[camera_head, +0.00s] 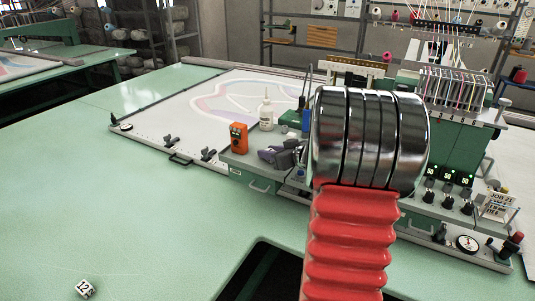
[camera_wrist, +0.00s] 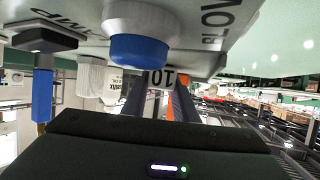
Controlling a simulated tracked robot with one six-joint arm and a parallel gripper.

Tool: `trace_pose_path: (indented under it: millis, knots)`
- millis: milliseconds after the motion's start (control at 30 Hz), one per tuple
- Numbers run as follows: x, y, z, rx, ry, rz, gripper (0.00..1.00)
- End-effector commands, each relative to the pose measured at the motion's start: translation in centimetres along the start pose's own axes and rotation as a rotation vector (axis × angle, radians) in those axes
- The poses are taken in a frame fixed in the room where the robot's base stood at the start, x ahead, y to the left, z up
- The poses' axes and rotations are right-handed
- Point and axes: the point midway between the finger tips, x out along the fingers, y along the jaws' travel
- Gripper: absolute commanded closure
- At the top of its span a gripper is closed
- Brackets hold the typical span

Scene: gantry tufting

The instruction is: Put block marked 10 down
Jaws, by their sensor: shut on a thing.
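The block marked 10 (camera_wrist: 167,77) shows in the wrist view as a small white face with a dark number, partly covered by the fingers. My gripper (camera_wrist: 162,94) has its two dark fingers closed on the block. A grey panel with dark lettering and a blue round knob (camera_wrist: 139,52) is close beside them in that view. I cannot tell whether the block touches a surface.
In the head view a block marked 12 (camera_head: 85,288) lies on the green table (camera_head: 120,215), which is broadly clear at left. An orange meter (camera_head: 238,138) and a white bottle (camera_head: 266,115) stand near the green machine (camera_head: 453,122). A dark opening (camera_head: 265,272) cuts the front edge.

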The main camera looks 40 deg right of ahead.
Motion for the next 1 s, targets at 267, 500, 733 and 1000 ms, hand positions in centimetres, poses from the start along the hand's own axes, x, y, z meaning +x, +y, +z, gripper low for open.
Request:
trace_pose_path:
  millis: [267, 500, 733, 1000]
  knots:
    - [0.00, 0.05, 0.03, -0.001, 0.001, 0.001, 0.98]
    - [0.05, 0.06, 0.22, -0.001, 0.001, 0.001, 0.65]
    - [0.05, 0.08, 0.22, -0.001, 0.001, 0.001, 0.55]
    - [-0.24, 0.12, -0.01, -0.001, 0.001, 0.002, 0.55]
